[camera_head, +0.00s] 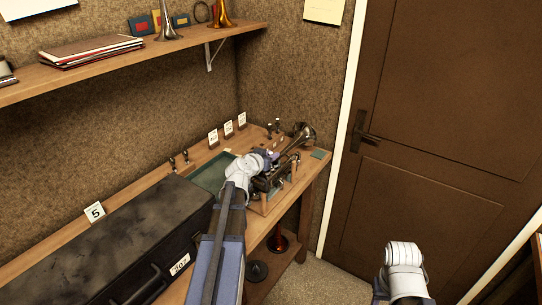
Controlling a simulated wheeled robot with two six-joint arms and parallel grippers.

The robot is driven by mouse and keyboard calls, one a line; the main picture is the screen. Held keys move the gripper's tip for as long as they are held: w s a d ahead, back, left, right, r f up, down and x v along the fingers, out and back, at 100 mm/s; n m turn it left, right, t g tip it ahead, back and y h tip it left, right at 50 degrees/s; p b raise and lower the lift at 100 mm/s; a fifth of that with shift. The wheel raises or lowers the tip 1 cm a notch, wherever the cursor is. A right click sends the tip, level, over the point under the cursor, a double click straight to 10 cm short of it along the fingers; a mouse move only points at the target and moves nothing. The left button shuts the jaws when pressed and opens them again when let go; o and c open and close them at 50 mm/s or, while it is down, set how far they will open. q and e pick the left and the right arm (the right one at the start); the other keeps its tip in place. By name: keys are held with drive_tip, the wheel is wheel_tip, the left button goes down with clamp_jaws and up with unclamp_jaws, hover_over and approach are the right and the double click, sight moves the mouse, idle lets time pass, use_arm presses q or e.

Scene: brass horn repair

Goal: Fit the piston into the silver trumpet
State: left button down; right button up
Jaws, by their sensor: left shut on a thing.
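The silver trumpet (291,152) lies in a wooden stand on the bench, its bell toward the far right. My left gripper (268,162) is over the near part of the trumpet, at its valves. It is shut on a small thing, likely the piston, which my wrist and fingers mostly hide. I cannot tell whether the piston is inside a valve casing or just above it. My right arm shows at the lower right, away from the bench, and its fingers cannot be made out.
A green tray (208,174) lies left of the trumpet. Small upright parts (273,127) and number cards (228,128) stand at the back. A black case (110,245) fills the bench's near left. A shelf (120,62) hangs above; a brown door (440,110) is at right.

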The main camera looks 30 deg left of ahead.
use_arm(q)
drive_tip(key=shift+f+b, duration=0.9)
drive_tip(key=shift+f, duration=0.05)
drive_tip(key=c, duration=0.7)
unclamp_jaws()
drive_tip(key=shift+s+r, duration=0.1)
drive_tip(key=p+v, duration=0.3)
drive_tip(key=v, duration=0.4)
drive_tip(key=shift+s+r, duration=0.1)
drive_tip(key=shift+s, duration=0.2)
